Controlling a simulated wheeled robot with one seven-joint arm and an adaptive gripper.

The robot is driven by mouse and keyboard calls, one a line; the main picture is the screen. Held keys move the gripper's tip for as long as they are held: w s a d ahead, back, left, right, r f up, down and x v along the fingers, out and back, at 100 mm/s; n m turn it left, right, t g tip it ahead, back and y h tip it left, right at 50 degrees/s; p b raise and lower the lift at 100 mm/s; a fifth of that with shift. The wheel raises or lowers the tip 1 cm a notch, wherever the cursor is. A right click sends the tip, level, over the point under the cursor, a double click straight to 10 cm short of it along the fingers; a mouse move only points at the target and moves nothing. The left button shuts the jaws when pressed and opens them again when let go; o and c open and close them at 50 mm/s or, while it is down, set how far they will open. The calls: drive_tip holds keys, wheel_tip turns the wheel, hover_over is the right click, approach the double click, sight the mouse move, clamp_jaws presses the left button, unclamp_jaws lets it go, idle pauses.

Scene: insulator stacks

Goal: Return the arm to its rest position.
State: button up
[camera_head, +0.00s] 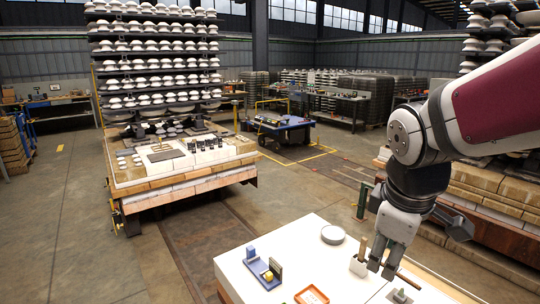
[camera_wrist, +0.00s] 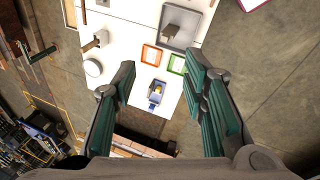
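My gripper (camera_head: 382,264) hangs fingers-down above the right part of the white table (camera_head: 300,240) in the head view. In the wrist view its two green-padded fingers (camera_wrist: 161,68) are wide apart with nothing held between them. My arm reaches in from the right edge of the head view, bent at the joint above the gripper. In the head view the gripper overlaps the area beside a white holder with a brown upright piece (camera_head: 359,264); I cannot tell the exact gap.
The table bears a round white dish (camera_head: 332,235), a blue stand with small blocks (camera_head: 264,271), an orange tray (camera_head: 311,295) and a grey tray (camera_wrist: 166,38). A green tray (camera_wrist: 176,64) shows in the wrist view. A loaded kiln car (camera_head: 180,184) stands behind left; floor between is open.

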drive_tip(key=s+a+r+m+t+y, duration=0.1)
drive_tip(key=s+r+m+t, duration=0.1)
drive_tip(key=s+m, duration=0.7)
drive_tip(key=shift+s+r+m, duration=0.4)
drive_tip(key=shift+s+r, duration=0.5)
drive_tip(key=shift+s, duration=0.35)
